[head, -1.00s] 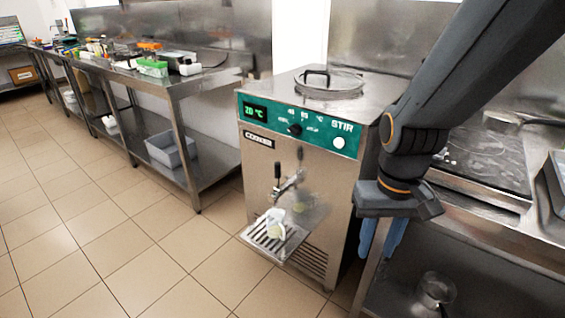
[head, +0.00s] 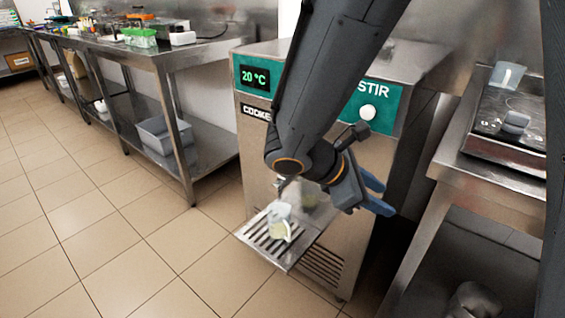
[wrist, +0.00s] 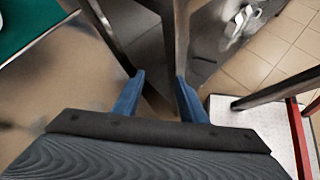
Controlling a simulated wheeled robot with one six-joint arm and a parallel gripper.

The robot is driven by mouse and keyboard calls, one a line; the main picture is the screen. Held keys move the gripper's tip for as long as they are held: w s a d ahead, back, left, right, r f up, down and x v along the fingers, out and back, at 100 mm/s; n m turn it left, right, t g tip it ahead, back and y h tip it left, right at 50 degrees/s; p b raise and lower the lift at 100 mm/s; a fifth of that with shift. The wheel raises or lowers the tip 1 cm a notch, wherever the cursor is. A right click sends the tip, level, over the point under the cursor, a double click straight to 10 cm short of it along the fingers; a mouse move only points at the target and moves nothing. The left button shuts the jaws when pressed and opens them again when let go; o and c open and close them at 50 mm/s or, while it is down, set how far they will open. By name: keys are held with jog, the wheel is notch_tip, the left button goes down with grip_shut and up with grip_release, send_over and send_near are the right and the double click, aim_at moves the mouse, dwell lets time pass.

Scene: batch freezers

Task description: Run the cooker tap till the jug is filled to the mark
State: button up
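The cooker (head: 258,160) is a steel cabinet with a green panel reading 20 °C. The jug (head: 281,226), small and clear with a pale yellowish-green tint low down, stands on the slatted drip tray (head: 272,256) at the cooker's front. Its mark and fill level are too small to tell. The tap is mostly hidden behind my arm; only a bit shows above the jug. My gripper (head: 388,199) is in front of the cooker, right of and above the jug, apart from it. In the wrist view its blue fingers (wrist: 158,75) are apart, with nothing visibly held.
A steel bench (head: 165,52) with several containers stands left, with a grey bin (head: 163,138) on its lower shelf. At right, a hob (head: 507,125) carries a clear beaker (head: 507,74). Tiled floor is clear at front left.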

jog(key=w+a+n+t+y+b, duration=0.1)
jog(key=w+a+n+t+b, duration=0.5)
jog(key=a, duration=0.6)
jog(key=w+a+n+t+y+b, duration=0.2)
jog(key=w+a+n+t+b, duration=0.2)
jog(key=w+a+n+t, duration=0.55)
jog(key=shift+m+g, duration=0.85)
jog(key=x, duration=0.2)
jog(key=b+x, duration=0.1)
jog(key=x, duration=0.2)
jog(key=shift+w+a+f, duration=0.1)
jog(key=shift+w+a, duration=0.2)
jog(key=shift+w, duration=0.15)
grip_shut()
